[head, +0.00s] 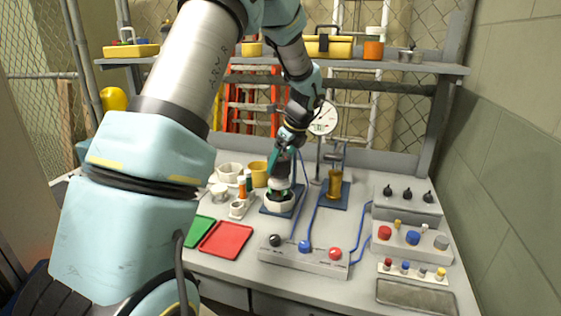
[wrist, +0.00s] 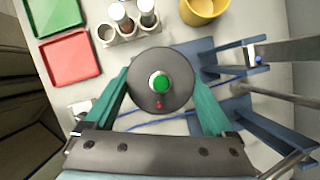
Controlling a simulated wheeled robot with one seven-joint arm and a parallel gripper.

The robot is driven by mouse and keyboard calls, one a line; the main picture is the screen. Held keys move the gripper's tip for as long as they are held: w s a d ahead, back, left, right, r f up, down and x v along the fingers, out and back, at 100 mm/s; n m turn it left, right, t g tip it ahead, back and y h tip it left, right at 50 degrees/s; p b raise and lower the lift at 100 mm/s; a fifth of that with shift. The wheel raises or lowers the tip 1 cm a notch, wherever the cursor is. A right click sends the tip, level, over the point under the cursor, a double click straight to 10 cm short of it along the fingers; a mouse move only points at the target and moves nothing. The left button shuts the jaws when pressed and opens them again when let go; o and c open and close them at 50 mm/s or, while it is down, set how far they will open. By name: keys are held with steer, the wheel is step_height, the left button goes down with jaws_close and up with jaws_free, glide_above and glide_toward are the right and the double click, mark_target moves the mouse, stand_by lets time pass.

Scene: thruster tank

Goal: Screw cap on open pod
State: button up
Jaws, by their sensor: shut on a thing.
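My gripper (head: 281,168) points down at the middle of the bench. In the wrist view, its teal fingers (wrist: 161,84) close on opposite sides of a dark grey round cap (wrist: 178,97). The cap has a green centre in a pale ring and a small red mark. In the head view, the cap is mostly hidden by the fingers. Directly below is a pale, faceted pod (head: 279,206) on a blue base plate (head: 267,210). The cap is at or just above the pod's top; I cannot tell whether they touch. The cap hides the pod in the wrist view.
A brass cylinder (head: 335,183) stands under a blue-plated fixture to the right. A rack of small bottles (head: 240,208), yellow cup (head: 259,175), red tray (head: 226,238) and green tray (head: 197,230) lie left. A knob panel (head: 303,259) is in front. A gauge (head: 323,118) stands behind.

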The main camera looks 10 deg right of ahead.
mark_target(281, 170)
steer(key=shift+f+b, duration=0.4)
steer(key=shift+f, duration=1.25)
stand_by(1.1)
steer(key=o, duration=1.1)
steer(key=shift+r, duration=0.1)
steer(key=b+v, duration=0.2)
steer(key=v, duration=0.8)
steer(key=shift+s+d+r, duration=0.15)
steer(key=shift+d+r, duration=0.05)
steer(key=shift+r, duration=0.05)
